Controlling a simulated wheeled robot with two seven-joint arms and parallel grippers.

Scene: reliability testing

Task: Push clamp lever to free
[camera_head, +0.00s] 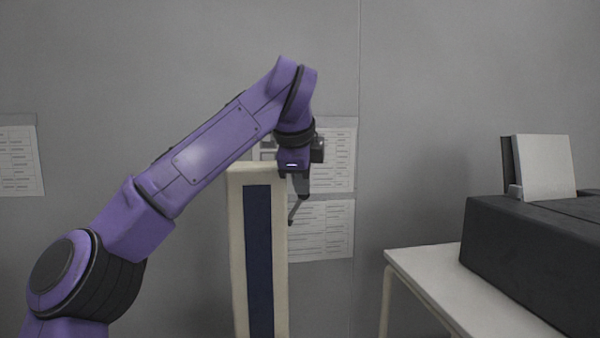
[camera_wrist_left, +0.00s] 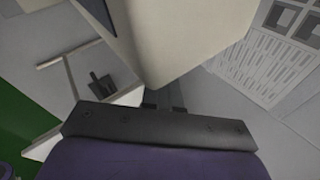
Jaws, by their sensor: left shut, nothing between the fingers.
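I cannot make out a clamp lever for certain in either view. In the left wrist view a small dark piece with a short stem (camera_wrist_left: 102,86) shows at the left; I cannot tell whether it is part of the clamp. A tall cream post (camera_head: 240,250) with a dark blue panel stands upright in the head view. My left gripper (camera_head: 293,217) points down just right of the post's top. It is shut and empty. In the left wrist view its dark fingers (camera_wrist_left: 164,98) show in front of the cream body (camera_wrist_left: 185,40). Contact cannot be told. My right gripper is not in view.
A white table (camera_head: 425,285) stands at the right with a large dark box-shaped machine (camera_head: 530,250) on it, holding a white sheet (camera_head: 544,167). Printed sheets (camera_head: 325,230) hang on the grey wall behind. Open space lies between post and table.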

